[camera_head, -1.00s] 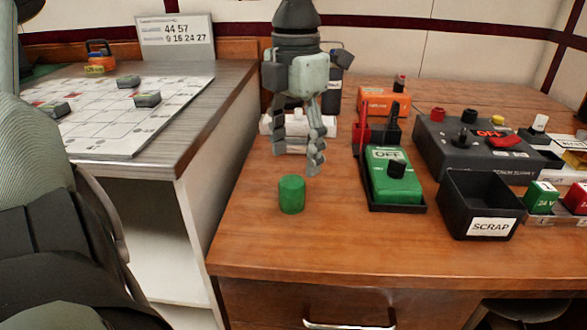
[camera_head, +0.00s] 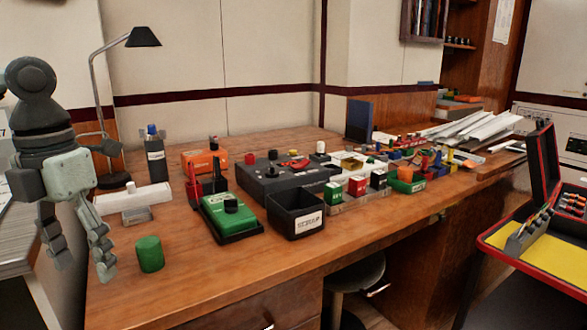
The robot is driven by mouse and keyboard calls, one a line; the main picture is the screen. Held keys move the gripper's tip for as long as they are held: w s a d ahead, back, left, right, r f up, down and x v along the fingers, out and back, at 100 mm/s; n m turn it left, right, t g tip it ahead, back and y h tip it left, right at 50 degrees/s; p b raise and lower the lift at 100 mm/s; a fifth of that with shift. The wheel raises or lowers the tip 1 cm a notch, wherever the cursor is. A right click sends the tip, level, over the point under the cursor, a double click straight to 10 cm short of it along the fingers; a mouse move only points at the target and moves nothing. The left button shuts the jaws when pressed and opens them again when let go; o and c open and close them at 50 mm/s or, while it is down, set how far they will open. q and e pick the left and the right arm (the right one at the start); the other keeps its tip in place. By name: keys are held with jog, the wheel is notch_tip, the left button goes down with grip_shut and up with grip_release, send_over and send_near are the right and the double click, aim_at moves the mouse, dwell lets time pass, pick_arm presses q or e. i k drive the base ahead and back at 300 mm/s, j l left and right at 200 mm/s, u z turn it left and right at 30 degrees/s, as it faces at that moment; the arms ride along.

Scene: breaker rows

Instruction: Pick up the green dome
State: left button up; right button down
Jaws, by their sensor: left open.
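The green dome (camera_head: 150,254) stands upright near the front left of the wooden desk. It looks like a short green cylinder, and nothing covers it. My left gripper (camera_head: 80,262) points down at the desk's left end, just left of the dome. Its fingers are spread with nothing between them. The nearer finger is close to the dome's left side; a small gap shows between them. My right gripper is not in view.
A green box with a black knob (camera_head: 228,215) and a black scrap bin (camera_head: 296,218) stand right of the dome. A white block (camera_head: 133,197) lies behind it. The desk's front strip (camera_head: 200,280) is clear. An open case (camera_head: 530,262) stands far right.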

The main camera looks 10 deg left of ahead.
aim_at(150, 254)
jog(key=k, duration=1)
